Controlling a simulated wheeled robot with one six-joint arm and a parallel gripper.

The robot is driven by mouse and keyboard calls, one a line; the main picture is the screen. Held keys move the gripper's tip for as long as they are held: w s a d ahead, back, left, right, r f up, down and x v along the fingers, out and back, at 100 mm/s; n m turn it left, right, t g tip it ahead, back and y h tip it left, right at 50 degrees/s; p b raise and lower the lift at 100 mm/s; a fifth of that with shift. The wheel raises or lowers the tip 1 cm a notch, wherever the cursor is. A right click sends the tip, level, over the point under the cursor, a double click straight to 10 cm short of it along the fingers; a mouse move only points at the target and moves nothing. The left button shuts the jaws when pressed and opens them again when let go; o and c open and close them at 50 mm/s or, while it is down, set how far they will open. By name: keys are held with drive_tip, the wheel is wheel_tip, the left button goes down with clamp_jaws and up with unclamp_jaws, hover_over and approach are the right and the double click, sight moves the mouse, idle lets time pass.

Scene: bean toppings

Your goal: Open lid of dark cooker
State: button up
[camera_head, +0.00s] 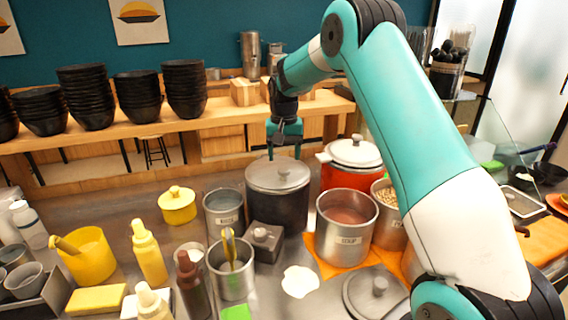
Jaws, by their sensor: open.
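The dark cooker (290,212) stands in the middle of the metal counter. Its grey lid (277,173) with a dark knob sits on top, closed. My gripper (284,150) is open and points down just above the lid, near its knob. I cannot tell whether the fingers are around the knob or behind it. My teal arm comes in from the right and reaches over the counter.
A red pot (345,172) with a white lid stands close right of the cooker. Black bowl stacks (186,92) line the back shelf.

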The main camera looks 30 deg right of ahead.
sight(284, 169)
drive_tip(key=shift+f+p, duration=0.35)
drive_tip(key=shift+f, duration=1.85)
drive_tip(key=shift+c, duration=0.5)
